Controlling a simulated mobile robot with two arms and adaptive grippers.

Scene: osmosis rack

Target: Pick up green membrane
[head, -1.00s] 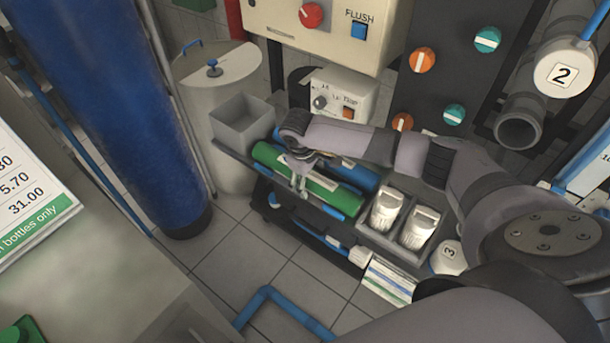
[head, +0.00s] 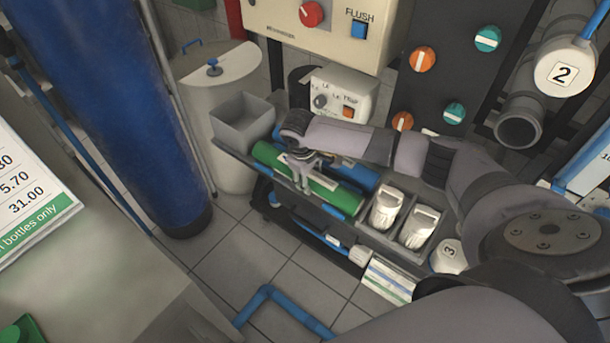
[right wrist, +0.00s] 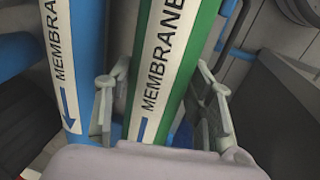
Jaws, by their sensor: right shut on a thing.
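The green membrane (head: 338,194) is a green tube with a white label, lying along the shelf in the head view. In the right wrist view the green membrane (right wrist: 204,38) runs between my fingers, with its "MEMBRANE" label facing the camera. My right gripper (head: 302,178) is over the tube, and in the right wrist view its fingers (right wrist: 160,115) stand on both sides of it, shut on it. The blue membrane (right wrist: 84,45) lies beside it, just outside the left finger. My left gripper is not in view.
A grey bin (head: 243,121) stands at the shelf's left end. Two white filter cartridges (head: 386,208) sit in a grey tray to the right. The control box (head: 341,96) is behind the shelf. A large blue cylinder (head: 115,110) stands at left. The tiled floor in front is mostly clear.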

